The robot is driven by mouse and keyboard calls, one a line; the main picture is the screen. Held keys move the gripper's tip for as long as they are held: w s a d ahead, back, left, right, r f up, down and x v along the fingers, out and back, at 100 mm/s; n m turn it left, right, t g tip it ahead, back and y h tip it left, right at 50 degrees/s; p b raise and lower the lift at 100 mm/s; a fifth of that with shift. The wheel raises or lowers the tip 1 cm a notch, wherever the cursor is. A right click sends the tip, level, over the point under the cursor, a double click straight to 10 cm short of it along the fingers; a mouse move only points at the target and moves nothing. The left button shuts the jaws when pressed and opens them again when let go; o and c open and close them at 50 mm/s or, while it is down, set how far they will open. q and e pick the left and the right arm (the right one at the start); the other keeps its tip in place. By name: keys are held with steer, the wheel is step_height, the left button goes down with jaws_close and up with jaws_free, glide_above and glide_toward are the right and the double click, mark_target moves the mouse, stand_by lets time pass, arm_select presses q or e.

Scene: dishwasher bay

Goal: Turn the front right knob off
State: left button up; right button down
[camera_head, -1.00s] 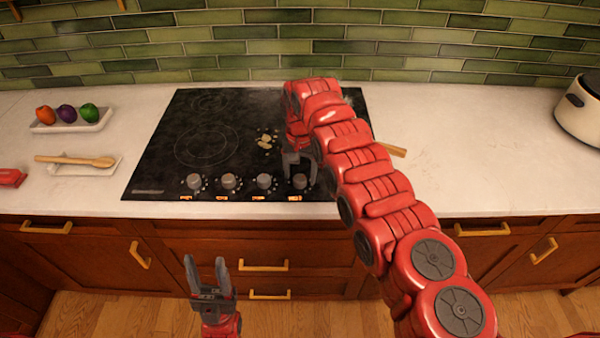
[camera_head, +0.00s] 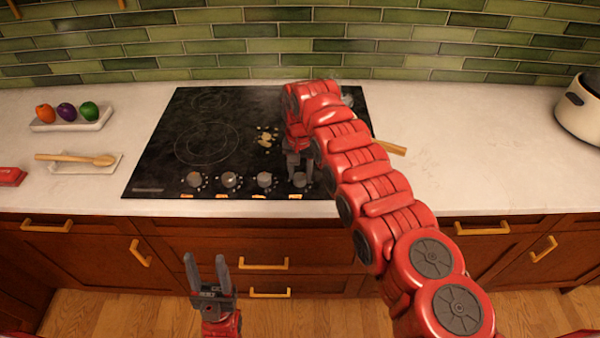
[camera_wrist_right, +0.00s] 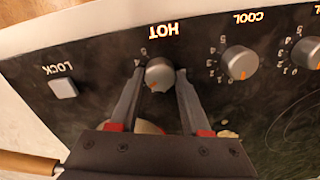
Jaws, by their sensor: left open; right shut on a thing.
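The front right knob (camera_wrist_right: 160,73) is a round grey knob on the black cooktop (camera_head: 150,165), with a lit HOT label beside it and an orange mark on its rim. My right gripper (camera_head: 299,181) reaches down onto it from above in the head view. In the right wrist view its two fingers (camera_wrist_right: 158,76) are shut on the knob, one on each side. The fingers partly hide the knob in the head view. My left gripper (camera_head: 206,260) is open and empty, in front of the drawers and below the counter edge.
Several other grey knobs line the cooktop's front edge, such as the neighbouring one (camera_wrist_right: 239,63) labelled COOL. A LOCK button (camera_wrist_right: 63,88) is on the knob's other side. A wooden spoon (camera_head: 75,158) on a tray lies left. The counter right of my arm is largely clear.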

steer(key=n+b, duration=0.1)
steer(key=b, duration=0.1)
steer(key=n+b, duration=0.1)
steer(key=n, duration=0.1)
steer(key=shift+f+b, duration=0.3)
steer(key=shift+b, duration=0.1)
steer(key=shift+r+n+b, duration=0.1)
steer(key=shift+n+b, duration=0.55)
steer(key=shift+n, duration=0.25)
steer(key=n+b, duration=0.1)
steer(key=n, duration=0.1)
steer(key=shift+r+n, duration=0.1)
steer(key=shift+n, duration=0.2)
steer(key=n, duration=0.4)
steer(key=shift+n, duration=0.4)
steer(key=shift+c, duration=1.8)
jaws_free()
steer(key=shift+r, duration=0.1)
